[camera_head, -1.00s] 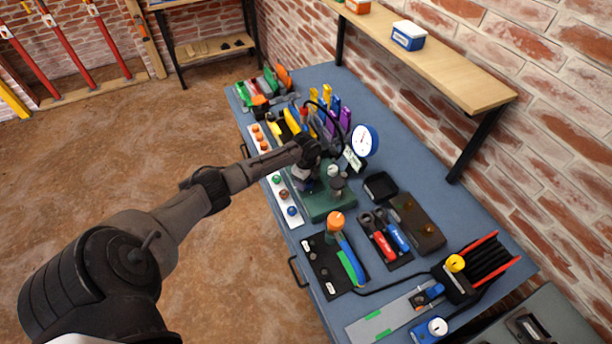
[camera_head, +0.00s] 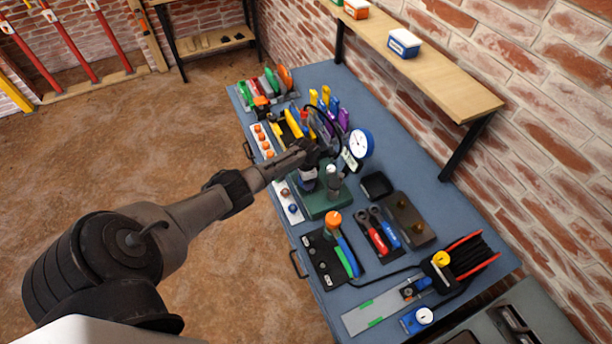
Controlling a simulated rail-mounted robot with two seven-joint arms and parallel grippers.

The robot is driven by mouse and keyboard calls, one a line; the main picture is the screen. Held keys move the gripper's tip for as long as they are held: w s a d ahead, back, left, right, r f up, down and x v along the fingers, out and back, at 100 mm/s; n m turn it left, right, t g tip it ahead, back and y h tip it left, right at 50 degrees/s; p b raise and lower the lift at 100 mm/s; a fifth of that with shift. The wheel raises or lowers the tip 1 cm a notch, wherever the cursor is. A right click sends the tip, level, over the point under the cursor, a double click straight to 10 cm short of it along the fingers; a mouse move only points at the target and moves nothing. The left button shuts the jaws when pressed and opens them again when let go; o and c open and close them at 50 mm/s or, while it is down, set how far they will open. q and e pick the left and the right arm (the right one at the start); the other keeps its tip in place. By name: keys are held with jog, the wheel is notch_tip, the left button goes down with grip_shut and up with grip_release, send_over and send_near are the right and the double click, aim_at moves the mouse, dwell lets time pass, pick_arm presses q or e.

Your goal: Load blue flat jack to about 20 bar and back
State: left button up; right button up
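A hand pump on a green base (camera_head: 318,204) stands mid-bench, with a round white-faced, blue-rimmed gauge (camera_head: 361,142) behind it; its reading is too small to make out. My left gripper (camera_head: 318,155) is at the top of the pump, its fingers dark and partly hidden against the pump parts. I cannot tell whether it is open or touching anything. A flat grey plate with green strips (camera_head: 372,312) and a blue fitting (camera_head: 414,288) lies at the near end of the bench. A blue block with a white round top (camera_head: 416,319) is beside it. My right gripper is not in view.
Red and blue-handled tools (camera_head: 378,232), an orange-topped tool (camera_head: 333,219), a brown block (camera_head: 409,219) and a black hose reel (camera_head: 466,257) crowd the blue bench (camera_head: 395,160). A wooden shelf (camera_head: 440,75) overhangs the back. The floor left of the bench is clear.

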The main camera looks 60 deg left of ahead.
pick_arm(q)
jog(key=n+p, duration=0.2)
jog(key=n, duration=0.3)
jog(key=shift+r+n, duration=0.1)
jog(key=shift+n, duration=0.2)
jog(key=shift+n+p, duration=0.55)
jog(key=shift+n, duration=1.65)
jog(key=o, duration=0.9)
